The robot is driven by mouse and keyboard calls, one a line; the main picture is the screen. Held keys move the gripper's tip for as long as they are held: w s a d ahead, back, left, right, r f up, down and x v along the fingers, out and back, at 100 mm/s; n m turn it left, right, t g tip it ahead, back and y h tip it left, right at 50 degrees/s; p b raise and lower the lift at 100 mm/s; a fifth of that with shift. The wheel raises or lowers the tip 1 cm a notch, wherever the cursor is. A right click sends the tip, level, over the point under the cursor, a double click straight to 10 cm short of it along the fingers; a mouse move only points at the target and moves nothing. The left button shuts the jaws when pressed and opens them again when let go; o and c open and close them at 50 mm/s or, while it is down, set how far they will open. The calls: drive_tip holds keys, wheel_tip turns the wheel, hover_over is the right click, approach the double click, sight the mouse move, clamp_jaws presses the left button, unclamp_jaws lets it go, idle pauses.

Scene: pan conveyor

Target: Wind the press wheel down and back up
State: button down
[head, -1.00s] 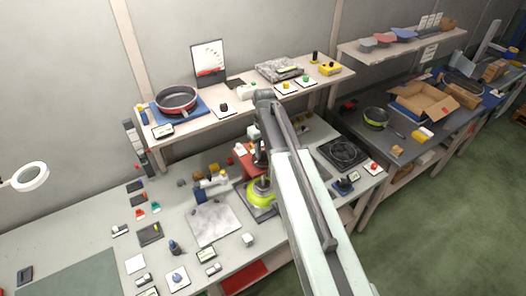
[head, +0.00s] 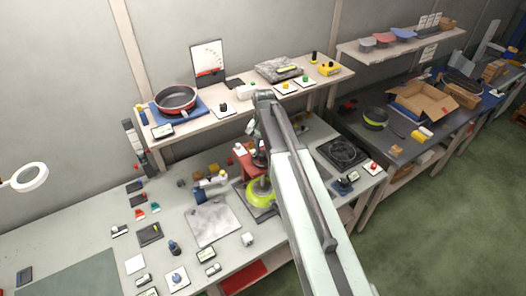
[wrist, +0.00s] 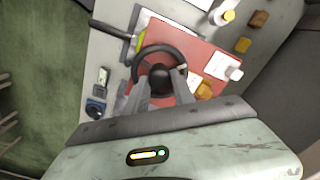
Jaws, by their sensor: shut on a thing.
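The press is a red frame (head: 243,160) on the bench, partly hidden behind my arm in the head view. In the wrist view its red top (wrist: 200,48) lies below my gripper. The press wheel (wrist: 160,47) is a black ring with a dark hub. My gripper (wrist: 162,88) reaches over the wheel's near side and is shut on it. The fingers hide part of the near rim. A yellow-green pan (head: 260,193) sits at the foot of the press, its right side hidden by my arm.
A grey stone-like plate (head: 212,224) lies left of the press, with small items around it. A shelf (head: 220,122) behind holds a red pan (head: 176,100). A black hob (head: 342,152) is to the right. Yellow blocks (wrist: 242,45) stand near the press.

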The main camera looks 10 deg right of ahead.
sight(263, 153)
drive_tip(key=m, duration=0.6)
drive_tip(key=shift+s, duration=0.1)
drive_tip(key=shift+m, duration=0.3)
idle(0.3)
drive_tip(key=c, duration=1.1)
unclamp_jaws()
drive_tip(key=shift+o, duration=0.2)
drive_tip(key=shift+r, duration=0.1)
wheel_tip(263, 153, up, 8)
drive_tip(key=p, duration=0.8)
drive_tip(key=shift+f, duration=0.25)
